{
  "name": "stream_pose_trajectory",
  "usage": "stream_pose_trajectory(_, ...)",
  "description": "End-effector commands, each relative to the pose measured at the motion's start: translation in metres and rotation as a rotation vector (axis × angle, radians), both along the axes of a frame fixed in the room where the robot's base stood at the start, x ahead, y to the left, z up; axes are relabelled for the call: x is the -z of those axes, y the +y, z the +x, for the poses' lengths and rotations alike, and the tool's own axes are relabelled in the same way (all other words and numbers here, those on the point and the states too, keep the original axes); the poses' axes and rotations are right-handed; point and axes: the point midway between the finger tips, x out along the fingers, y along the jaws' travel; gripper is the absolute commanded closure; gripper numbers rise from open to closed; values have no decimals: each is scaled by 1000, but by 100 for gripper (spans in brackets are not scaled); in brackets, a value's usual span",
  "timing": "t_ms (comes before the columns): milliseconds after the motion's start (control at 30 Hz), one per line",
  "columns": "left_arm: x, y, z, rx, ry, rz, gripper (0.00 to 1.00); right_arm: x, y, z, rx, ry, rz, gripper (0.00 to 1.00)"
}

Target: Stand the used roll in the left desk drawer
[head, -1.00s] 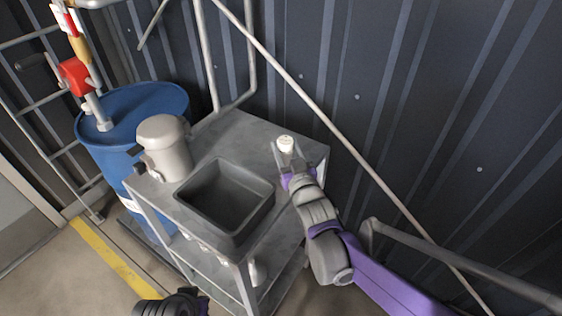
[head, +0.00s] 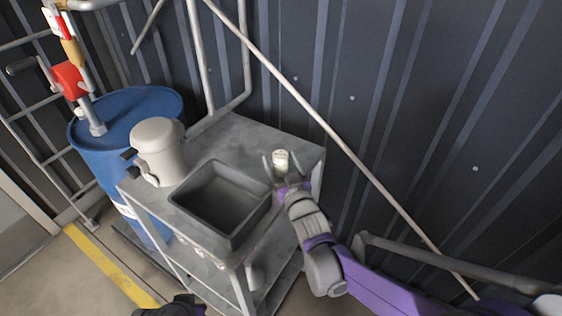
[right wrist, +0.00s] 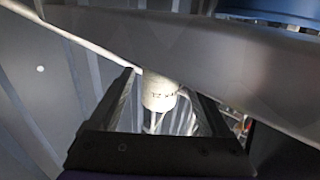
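A small white roll-like cylinder (head: 280,160) is upright by the back right part of the grey metal cart top. My right gripper (head: 282,166) is around it, one finger on each side. The right wrist view shows the white cylinder (right wrist: 158,92) with dark print between the spread fingertips (right wrist: 163,84), with a gap on either side. Whether its base touches the cart top is hard to tell. No desk or left drawer is seen. Of my left arm only a dark part shows at the bottom edge; its gripper is out of view.
A grey open bin (head: 180,205) stands on the cart (head: 240,135) left of my right gripper. A pale canister (head: 158,150) and blue drum (head: 85,140) are farther left. A diagonal pipe (head: 318,118) and corrugated wall (head: 420,90) are behind.

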Motion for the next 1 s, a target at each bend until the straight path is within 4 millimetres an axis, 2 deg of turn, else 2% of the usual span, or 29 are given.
stream_pose_trajectory(267,-5,0,0,0,-1,0,100,-5,0,0,0,0,0,19)
stream_pose_trajectory(367,-3,0,0,0,-1,0,100,-4,-4,-13,0,0,-1,19)
stream_pose_trajectory(700,-2,0,0,0,-1,0,100,-4,-24,-83,0,0,-1,19)
stream_pose_trajectory(833,-2,0,0,0,-1,0,100,-4,-29,-102,0,0,-1,19)
stream_pose_trajectory(1000,-3,0,0,0,-1,0,100,-3,-32,-114,0,0,0,19)
